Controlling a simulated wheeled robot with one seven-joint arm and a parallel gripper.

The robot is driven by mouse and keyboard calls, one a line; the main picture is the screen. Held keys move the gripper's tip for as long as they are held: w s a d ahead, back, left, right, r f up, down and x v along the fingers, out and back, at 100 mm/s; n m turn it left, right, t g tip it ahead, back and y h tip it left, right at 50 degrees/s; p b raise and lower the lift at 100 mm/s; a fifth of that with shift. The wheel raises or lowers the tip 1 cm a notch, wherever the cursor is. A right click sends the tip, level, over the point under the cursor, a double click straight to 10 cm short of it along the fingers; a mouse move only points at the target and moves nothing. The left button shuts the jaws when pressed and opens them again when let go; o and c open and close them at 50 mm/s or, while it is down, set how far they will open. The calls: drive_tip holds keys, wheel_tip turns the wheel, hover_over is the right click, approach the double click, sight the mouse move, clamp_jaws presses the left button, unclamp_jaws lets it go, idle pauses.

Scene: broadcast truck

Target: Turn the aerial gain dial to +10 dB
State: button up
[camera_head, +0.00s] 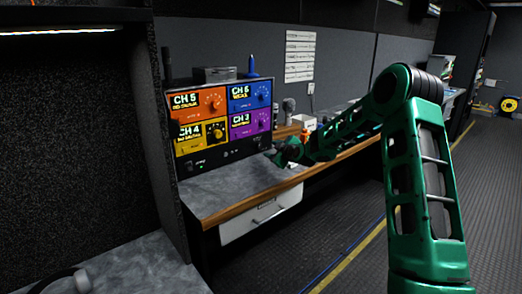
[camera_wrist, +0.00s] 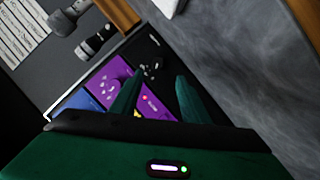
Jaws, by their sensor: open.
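A monitor-like black panel (camera_head: 222,115) stands on the grey worktop, with orange, blue, yellow and purple channel tiles, each with a knob. A black strip (camera_head: 215,160) below them carries small controls, some beside the right end. I cannot read which control is the aerial gain dial or its setting. My gripper (camera_head: 282,155) is at the panel's lower right. In the wrist view my gripper (camera_wrist: 158,78) is open, its two green fingers apart and empty. Small dark knobs (camera_wrist: 150,70) on the strip show between the fingertips; contact cannot be told. The purple tile (camera_wrist: 113,75) is partly hidden by one finger.
The worktop (camera_head: 235,188) is clear in front of the panel. A white drawer (camera_head: 260,215) is under its wooden edge. Microphones (camera_head: 288,107) and a small box (camera_head: 304,121) stand right of the panel. A dark partition (camera_head: 165,130) rises at its left.

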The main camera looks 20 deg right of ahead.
sight(260, 146)
drive_tip(key=shift+w, duration=0.5)
drive_tip(key=x, duration=1)
drive_tip(key=shift+w+r, duration=0.1)
drive_tip(key=shift+w, duration=0.05)
drive_tip(key=c, duration=1.1)
